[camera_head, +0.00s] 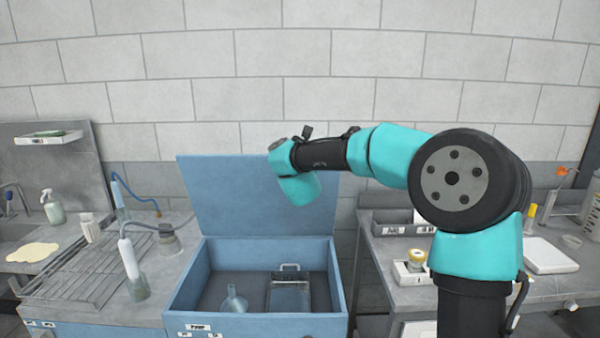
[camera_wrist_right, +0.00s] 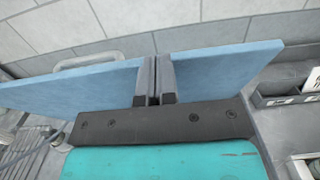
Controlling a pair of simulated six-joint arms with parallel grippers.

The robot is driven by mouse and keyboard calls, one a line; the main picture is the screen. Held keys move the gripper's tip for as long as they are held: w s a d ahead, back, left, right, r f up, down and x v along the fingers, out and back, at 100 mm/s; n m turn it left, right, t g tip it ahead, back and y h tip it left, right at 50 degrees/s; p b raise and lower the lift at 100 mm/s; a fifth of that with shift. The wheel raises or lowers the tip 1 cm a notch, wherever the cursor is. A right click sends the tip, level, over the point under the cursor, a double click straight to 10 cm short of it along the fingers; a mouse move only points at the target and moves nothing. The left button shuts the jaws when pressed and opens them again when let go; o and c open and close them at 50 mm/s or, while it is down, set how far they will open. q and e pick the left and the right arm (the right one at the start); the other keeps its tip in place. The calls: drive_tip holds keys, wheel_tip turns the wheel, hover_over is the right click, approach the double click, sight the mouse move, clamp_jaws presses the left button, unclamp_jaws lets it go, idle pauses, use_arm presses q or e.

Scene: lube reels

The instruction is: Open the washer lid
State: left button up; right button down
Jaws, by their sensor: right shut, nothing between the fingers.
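The blue washer lid (camera_head: 225,195) stands raised, roughly upright, at the back of the blue washer (camera_head: 335,290), whose inside is open to view. In the right wrist view the lid (camera_wrist_right: 215,72) spans the picture behind my right gripper (camera_wrist_right: 155,65), with a grey handle (camera_wrist_right: 88,61) showing beyond its edge at the left. The right gripper's fingers are shut together with nothing between them, close to the lid; I cannot tell whether they touch it. In the head view my right wrist is in front of the lid's upper right part and the fingers are hidden. My left gripper is out of view.
Inside the washer are a clear funnel (camera_head: 234,300) and a metal container (camera_head: 290,292). At the left, a wire rack (camera_head: 75,275) and a bottle (camera_head: 133,270) stand on the counter. The right bench (camera_head: 390,248) holds a grey bin (camera_head: 392,221) and a white tray (camera_head: 550,255).

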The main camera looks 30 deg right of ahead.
drive_tip(key=v, duration=1.6)
drive_tip(key=shift+s, duration=0.2)
drive_tip(key=shift+f, duration=0.1)
